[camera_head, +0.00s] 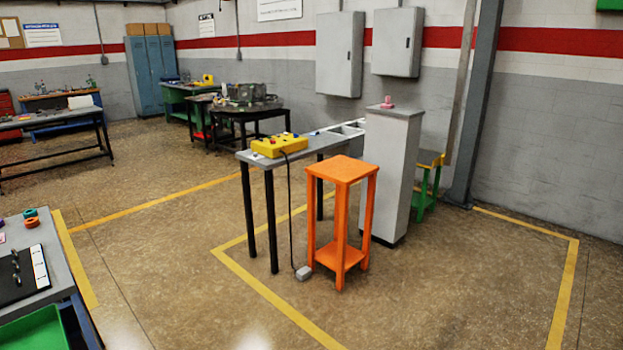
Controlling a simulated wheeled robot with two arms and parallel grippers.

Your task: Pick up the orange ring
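The orange ring (32,222) lies on the grey-topped table (62,262) at the left edge of the head view. A green ring sits just behind it, close to or touching it (30,212). Neither of my grippers is in view. Nothing is seen holding the ring.
A black board with white labels (22,277) and a green bin (35,330) are by the ring's table. An orange stool (342,172), a grey table with a yellow control box (279,145) and a white pedestal (389,175) stand mid-room.

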